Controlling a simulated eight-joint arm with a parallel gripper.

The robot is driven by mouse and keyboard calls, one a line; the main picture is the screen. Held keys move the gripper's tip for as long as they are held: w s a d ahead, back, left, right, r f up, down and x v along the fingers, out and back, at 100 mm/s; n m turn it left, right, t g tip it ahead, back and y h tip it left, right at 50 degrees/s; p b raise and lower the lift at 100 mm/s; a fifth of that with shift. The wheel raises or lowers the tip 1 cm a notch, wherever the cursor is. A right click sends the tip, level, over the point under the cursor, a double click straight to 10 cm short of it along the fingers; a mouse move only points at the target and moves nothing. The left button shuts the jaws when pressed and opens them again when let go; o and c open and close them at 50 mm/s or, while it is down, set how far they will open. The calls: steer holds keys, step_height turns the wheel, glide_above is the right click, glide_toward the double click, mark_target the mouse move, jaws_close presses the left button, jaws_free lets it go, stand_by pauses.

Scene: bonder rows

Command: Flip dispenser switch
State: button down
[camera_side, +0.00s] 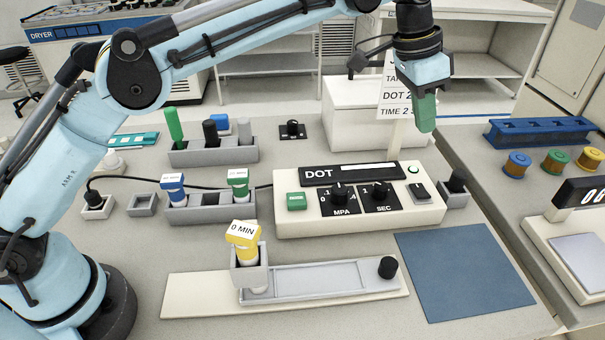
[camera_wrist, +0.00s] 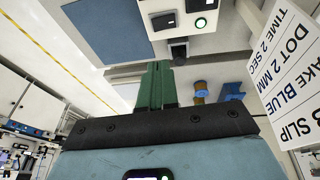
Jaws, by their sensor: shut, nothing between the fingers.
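The dispenser (camera_side: 355,212) is a cream box with a DOT display, a green button (camera_side: 296,201), MPA and SEC knobs and a green-ringed round button (camera_side: 413,169). Its switch (camera_side: 420,192) is a small dark rocker at the right of the sloping front. In the wrist view the switch (camera_wrist: 165,21) shows beside the lit green ring (camera_wrist: 201,22). I cannot tell which way the rocker is tipped. My gripper (camera_side: 427,128) hangs above and behind the dispenser's right end, clear of it. Its green fingers (camera_wrist: 156,75) are together and empty.
A slip card (camera_side: 394,97) stands behind the dispenser, close to my gripper. A grey holder with a black cap (camera_side: 456,182) adjoins the dispenser's right end. A yellow-topped syringe (camera_side: 243,238) stands at the front. The blue mat (camera_side: 462,270) is bare.

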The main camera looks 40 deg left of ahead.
glide_above(423, 192)
steer(key=s, duration=0.1)
steer(key=f, duration=1.1)
steer(key=shift+s+a+f, duration=0.1)
steer(key=shift+a+f, duration=0.1)
steer(key=shift+f, duration=0.2)
steer(key=shift+s+d+f, duration=0.1)
steer(key=shift+s+f, duration=0.05)
steer(key=shift+f, duration=0.5)
steer(key=shift+s+d+f, duration=0.1)
steer(key=shift+d+f, duration=0.05)
steer(key=shift+f, duration=0.15)
steer(key=shift+w+a+r, duration=0.25)
steer(key=shift+w+a, duration=0.3)
steer(key=shift+r, duration=0.1)
